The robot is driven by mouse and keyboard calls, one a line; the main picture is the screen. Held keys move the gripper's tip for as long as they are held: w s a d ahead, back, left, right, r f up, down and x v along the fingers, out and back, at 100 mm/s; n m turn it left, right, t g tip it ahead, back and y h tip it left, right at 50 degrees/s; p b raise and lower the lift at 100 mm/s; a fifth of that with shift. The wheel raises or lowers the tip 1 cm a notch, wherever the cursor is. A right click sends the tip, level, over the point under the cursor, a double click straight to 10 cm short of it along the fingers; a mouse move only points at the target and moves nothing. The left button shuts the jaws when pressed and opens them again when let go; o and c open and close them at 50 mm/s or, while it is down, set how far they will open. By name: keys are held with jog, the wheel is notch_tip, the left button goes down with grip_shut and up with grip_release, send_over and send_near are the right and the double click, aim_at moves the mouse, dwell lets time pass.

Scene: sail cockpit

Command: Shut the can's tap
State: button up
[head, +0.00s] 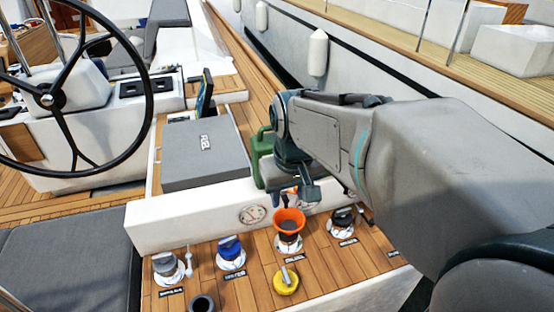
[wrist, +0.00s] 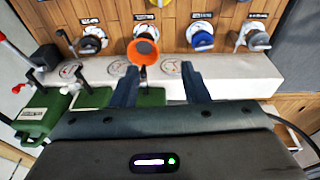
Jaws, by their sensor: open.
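The green can (head: 262,148) stands behind the white ledge in the head view, partly hidden by my arm. In the wrist view, green can body with a pale label (wrist: 34,114) shows at the left, and more green shows below the fingers. Dark fittings with thin levers (wrist: 80,76) stand at the can's edge; I cannot tell for sure which is the tap or how it is turned. My gripper (wrist: 162,86) is open and empty, its fingers over the ledge, right of these fittings. In the head view, its end (head: 298,190) is above the ledge, with fingertips unclear.
An orange funnel (head: 289,220) stands in a deck filler just before the ledge. Several fillers with caps, one with a blue cap (head: 230,247), line the teak deck. A yellow cap (head: 286,280) lies nearby. A grey box (head: 203,150) and steering wheel (head: 60,98) are left.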

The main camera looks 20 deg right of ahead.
jog(key=w+d+f+g+p, duration=0.1)
jog(key=w+d, duration=0.4)
jog(key=w, duration=0.4)
jog(key=w+d+f+g, duration=0.1)
jog(key=w+d, duration=0.4)
jog(key=w, duration=0.4)
jog(key=shift+n, duration=0.4)
jog(key=f, duration=0.4)
jog(key=f+p, duration=0.1)
jog(key=f, duration=0.4)
jog(key=f+p, duration=0.1)
jog(key=f, duration=0.3)
jog(key=shift+s+a+f, duration=0.2)
jog(key=shift+a+f, duration=0.05)
grip_shut()
